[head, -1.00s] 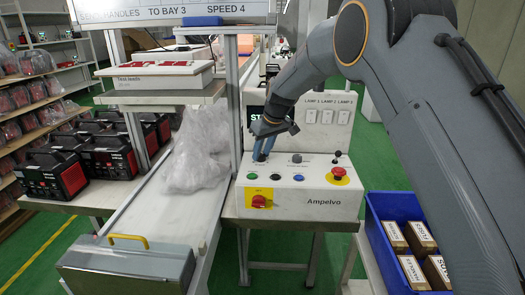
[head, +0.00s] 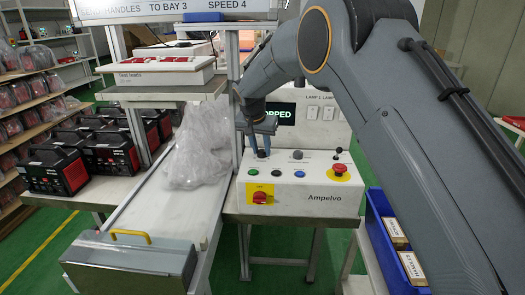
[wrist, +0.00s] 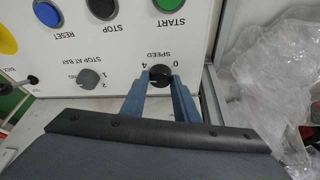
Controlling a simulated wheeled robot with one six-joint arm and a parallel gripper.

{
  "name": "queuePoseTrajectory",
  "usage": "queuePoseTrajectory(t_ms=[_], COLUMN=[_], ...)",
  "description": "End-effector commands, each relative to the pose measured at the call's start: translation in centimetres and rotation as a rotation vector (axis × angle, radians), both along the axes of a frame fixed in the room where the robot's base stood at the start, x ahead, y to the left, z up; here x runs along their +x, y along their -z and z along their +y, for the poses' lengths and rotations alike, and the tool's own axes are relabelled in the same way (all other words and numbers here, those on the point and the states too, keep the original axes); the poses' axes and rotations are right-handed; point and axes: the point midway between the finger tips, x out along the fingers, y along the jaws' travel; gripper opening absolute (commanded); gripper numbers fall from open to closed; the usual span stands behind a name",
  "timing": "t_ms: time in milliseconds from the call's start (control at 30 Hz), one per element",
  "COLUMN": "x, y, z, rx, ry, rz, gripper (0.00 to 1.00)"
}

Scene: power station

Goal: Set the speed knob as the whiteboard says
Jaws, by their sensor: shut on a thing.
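The whiteboard (head: 180,12) at the top of the head view reads "HANDLES TO BAY 3" and "SPEED 4"; its upper part is cut off. The black speed knob (wrist: 160,74) sits on the white Ampelvo control box (head: 325,208), with "0" and "4" printed beside it. My gripper (wrist: 161,84) has one blue finger on each side of this knob and is shut on it. I cannot clearly read the knob's pointer. In the head view my gripper (head: 258,150) reaches down to the box's back left. The display (head: 285,114) is partly hidden by my arm; "OPPED" shows.
The grey stop-at-bay knob (wrist: 90,79) is close beside the speed knob. The box also has green, black and blue buttons, a red emergency button (head: 340,169) and a red switch (head: 260,198). A conveyor (head: 155,220) with a plastic bag (head: 198,150) runs to the left.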

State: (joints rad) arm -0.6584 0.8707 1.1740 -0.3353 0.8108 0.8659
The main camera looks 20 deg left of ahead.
Motion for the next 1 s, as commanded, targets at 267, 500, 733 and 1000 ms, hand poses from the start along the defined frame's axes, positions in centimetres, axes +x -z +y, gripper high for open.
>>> queuePoseTrajectory(t_ms=[267,500,733,1000], x=[0.13,0.1,0.09,0.03], y=[0.09,0.08,-0.01,-0.01], z=[0.31,0.37,0.42,0.41], rx=[0.002,0.002,0.003,0.002], ry=[0.222,0.351,0.409,0.424], rz=[-0.002,-0.001,-0.001,0.001], gripper=[0.05,0.05,0.05,0.05])
